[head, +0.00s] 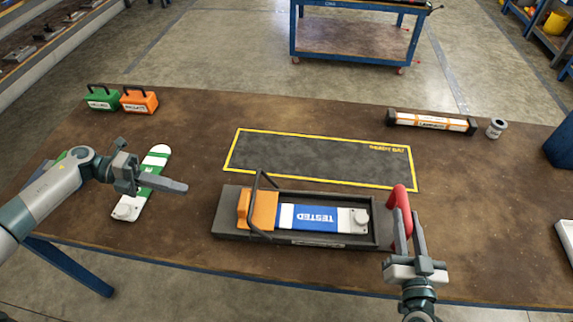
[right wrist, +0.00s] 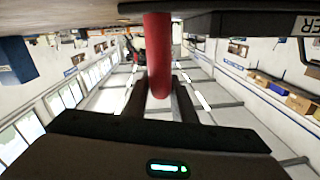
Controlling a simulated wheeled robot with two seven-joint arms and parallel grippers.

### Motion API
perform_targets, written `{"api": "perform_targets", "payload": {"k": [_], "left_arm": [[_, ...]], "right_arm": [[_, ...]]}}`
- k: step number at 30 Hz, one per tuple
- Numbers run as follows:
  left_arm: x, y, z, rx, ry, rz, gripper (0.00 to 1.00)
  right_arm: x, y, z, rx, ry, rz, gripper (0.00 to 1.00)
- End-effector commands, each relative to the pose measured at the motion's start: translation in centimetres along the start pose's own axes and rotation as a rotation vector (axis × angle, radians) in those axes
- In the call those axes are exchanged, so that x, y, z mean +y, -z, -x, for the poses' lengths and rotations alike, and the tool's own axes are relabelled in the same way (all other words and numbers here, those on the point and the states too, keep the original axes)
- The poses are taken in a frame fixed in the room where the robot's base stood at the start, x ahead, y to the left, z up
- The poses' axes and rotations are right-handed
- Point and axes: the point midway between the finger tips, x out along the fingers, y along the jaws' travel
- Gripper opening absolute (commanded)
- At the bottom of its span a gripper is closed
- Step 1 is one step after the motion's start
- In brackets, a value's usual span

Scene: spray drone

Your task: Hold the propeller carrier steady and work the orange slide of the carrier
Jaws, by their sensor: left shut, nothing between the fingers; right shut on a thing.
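The propeller carrier (head: 228,212) is a long dark tray near the front middle of the table. A blue and white propeller marked TESTED (head: 318,218) lies in it. The orange slide (head: 260,212) sits at its left end, with a dark bail (head: 258,182) standing over it. My right gripper (head: 408,222) is shut on the red handle (head: 405,204) at the carrier's right end; the handle also shows between the fingers in the right wrist view (right wrist: 158,60). My left gripper (head: 184,187) is shut and empty, left of the carrier and apart from the slide.
A green and white propeller (head: 154,165) lies beneath and beside my left gripper. A yellow-edged mat (head: 320,160) lies empty behind the carrier. Green (head: 102,100) and orange (head: 139,102) cases stand back left. A long box (head: 430,122) and a grey spool (head: 496,128) stand back right.

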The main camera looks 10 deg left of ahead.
Motion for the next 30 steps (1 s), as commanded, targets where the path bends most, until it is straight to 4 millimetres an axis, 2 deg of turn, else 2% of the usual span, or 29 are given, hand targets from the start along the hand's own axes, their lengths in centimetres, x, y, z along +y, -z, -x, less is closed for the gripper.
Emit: {"api": "perform_targets", "payload": {"k": [13, 14, 16, 17, 30], "left_arm": [[0.01, 0.00, 0.31, 0.000, 0.000, 0.000, 0.00], [0.01, 0.00, 0.30, 0.000, 0.000, 0.000, 0.00], [0.01, 0.01, 0.30, 0.000, 0.000, 0.000, 0.00], [0.01, 0.01, 0.30, 0.000, 0.000, 0.000, 0.00], [0.00, 0.01, 0.29, 0.001, 0.000, 0.000, 0.00]], "right_arm": [[0.14, -0.08, 0.04, -0.001, -0.002, 0.000, 0.00], [0.14, -0.08, 0.04, -0.001, -0.002, 0.000, 0.26], [0.13, -0.08, 0.04, -0.001, -0.002, 0.001, 0.43], [0.13, -0.07, 0.04, -0.001, -0.002, 0.001, 0.46], [0.09, -0.08, 0.49, -0.002, -0.001, 0.002, 0.46]]}}
